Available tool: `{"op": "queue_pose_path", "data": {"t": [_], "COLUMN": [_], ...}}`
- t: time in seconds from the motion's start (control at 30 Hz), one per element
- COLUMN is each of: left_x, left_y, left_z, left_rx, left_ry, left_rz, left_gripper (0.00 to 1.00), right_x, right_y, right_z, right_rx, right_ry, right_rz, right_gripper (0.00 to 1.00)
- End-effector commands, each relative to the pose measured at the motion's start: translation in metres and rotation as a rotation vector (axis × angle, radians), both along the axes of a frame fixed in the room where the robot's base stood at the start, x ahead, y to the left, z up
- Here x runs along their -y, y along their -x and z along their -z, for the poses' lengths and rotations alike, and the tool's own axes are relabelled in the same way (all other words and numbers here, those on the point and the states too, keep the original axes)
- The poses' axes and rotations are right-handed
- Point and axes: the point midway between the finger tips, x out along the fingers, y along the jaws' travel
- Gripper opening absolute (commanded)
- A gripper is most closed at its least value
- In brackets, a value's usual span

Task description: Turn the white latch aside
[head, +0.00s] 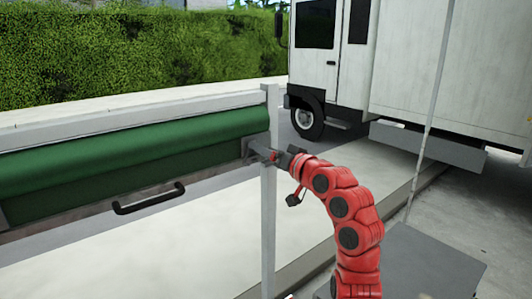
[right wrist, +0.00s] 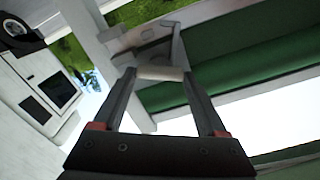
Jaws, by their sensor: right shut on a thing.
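The white latch (right wrist: 160,73) shows in the right wrist view as a short pale bar between my fingertips. It sits by the metal bracket at the post. My right gripper (head: 275,156) reaches in from the right in the head view, at the post beside the end of the green panel. It also shows in the right wrist view (right wrist: 158,80), its two dark fingers shut on the latch. In the head view the latch is too small and covered to make out clearly. My left gripper is not in view.
A long green panel (head: 130,160) with a black handle (head: 148,199) below it runs left from the upright white post (head: 268,220). A white truck (head: 400,60) stands behind on the right. A hedge (head: 130,50) lies at the back. The pavement below the panel is clear.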

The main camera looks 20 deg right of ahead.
Motion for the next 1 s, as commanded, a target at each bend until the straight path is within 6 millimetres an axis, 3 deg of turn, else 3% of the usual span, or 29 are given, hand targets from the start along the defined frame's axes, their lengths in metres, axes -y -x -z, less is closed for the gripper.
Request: {"op": "queue_pose_path", "data": {"t": [0.37,1.0], "left_x": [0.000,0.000], "left_y": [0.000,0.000], "left_z": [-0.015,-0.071], "left_rx": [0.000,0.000], "left_ry": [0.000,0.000], "left_rz": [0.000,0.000], "left_gripper": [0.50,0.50], "right_x": [0.002,0.002], "right_y": [-0.001,-0.001], "right_z": [-0.001,0.000], "right_rx": [-0.126,-0.321], "right_ry": [-0.336,-0.872], "right_rz": [-0.001,0.000], "right_gripper": [0.19,0.19]}}
